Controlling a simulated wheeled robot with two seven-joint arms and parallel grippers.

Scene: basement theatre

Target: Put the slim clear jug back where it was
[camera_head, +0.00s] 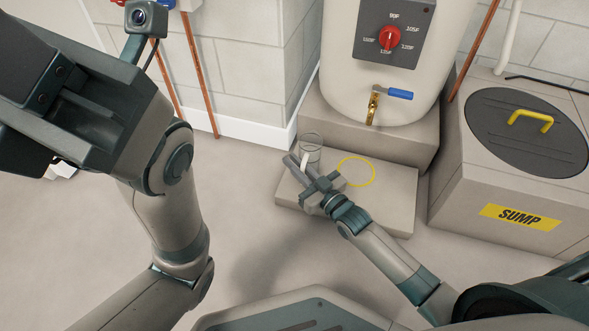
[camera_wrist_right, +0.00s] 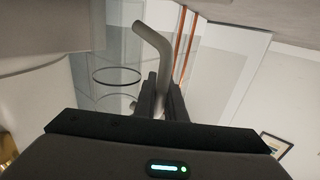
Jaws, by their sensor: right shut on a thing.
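The slim clear jug (camera_head: 313,153) shows in the head view at the left back of a low slab. My right gripper (camera_head: 298,162) is shut on the jug's handle. In the right wrist view the jug's clear wall and dark round rim (camera_wrist_right: 118,83) lie left of the fingers (camera_wrist_right: 161,98), and its curved grey handle (camera_wrist_right: 150,45) rises from between them. A yellow ring outline (camera_head: 374,174) is on the slab top, right of the jug. I cannot tell whether the jug's base touches the slab. My left arm is large at the left; its fingertips cannot be made out.
The pale low slab (camera_head: 395,205) stands before a plinth (camera_head: 400,145) bearing a tank (camera_head: 345,60) with a blue-handled tap (camera_head: 398,94). A sump box (camera_head: 465,195) stands to the right. A block wall with copper pipes (camera_head: 198,75) is behind left. The slab's right part is bare.

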